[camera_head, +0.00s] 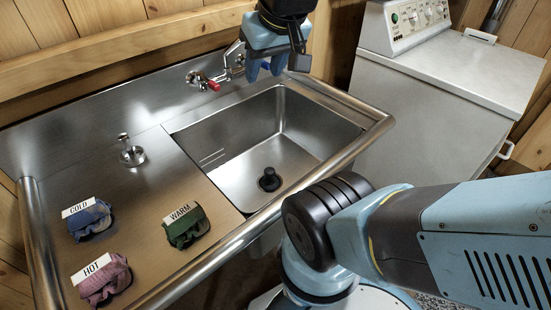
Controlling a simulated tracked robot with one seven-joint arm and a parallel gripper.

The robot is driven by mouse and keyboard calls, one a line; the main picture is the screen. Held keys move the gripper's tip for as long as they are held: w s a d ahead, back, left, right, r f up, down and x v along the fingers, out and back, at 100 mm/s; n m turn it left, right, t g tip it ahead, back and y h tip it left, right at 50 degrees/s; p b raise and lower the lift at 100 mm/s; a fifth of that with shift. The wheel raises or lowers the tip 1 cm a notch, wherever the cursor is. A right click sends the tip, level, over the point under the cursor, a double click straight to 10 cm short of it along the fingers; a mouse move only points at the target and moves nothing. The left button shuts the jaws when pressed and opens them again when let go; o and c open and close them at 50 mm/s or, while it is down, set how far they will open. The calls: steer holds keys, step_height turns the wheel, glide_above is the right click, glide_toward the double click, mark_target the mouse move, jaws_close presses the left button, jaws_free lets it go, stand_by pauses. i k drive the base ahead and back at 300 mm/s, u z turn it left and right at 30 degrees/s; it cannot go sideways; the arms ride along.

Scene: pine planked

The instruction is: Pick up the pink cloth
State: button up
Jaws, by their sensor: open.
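The pink cloth (104,284) lies crumpled at the front left of the steel counter (150,180), with a white "HOT" label (91,268) at its upper edge. A blue cloth (91,220) with a "COLD" label lies behind it. A dark green cloth (187,229) with a "WARM" label lies to its right. My gripper (266,72) is at the top middle, above the back of the sink and near the tap, well away from the pink cloth. It points down, and I see nothing in it. Part of it is cut off by the top edge.
The sink basin (230,162) with a black plug (269,180) lies right of the counter. A tap with a red handle (213,85) stands at the back. A metal knob (131,152) stands on the counter. A rounded rail edges the counter. A white appliance (450,90) stands right.

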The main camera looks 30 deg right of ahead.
mark_target(110, 273)
steer(key=z, duration=0.15)
steer(key=k, duration=0.95)
steer(key=z, duration=0.25)
steer(key=i, duration=1)
steer(key=u, duration=1.5)
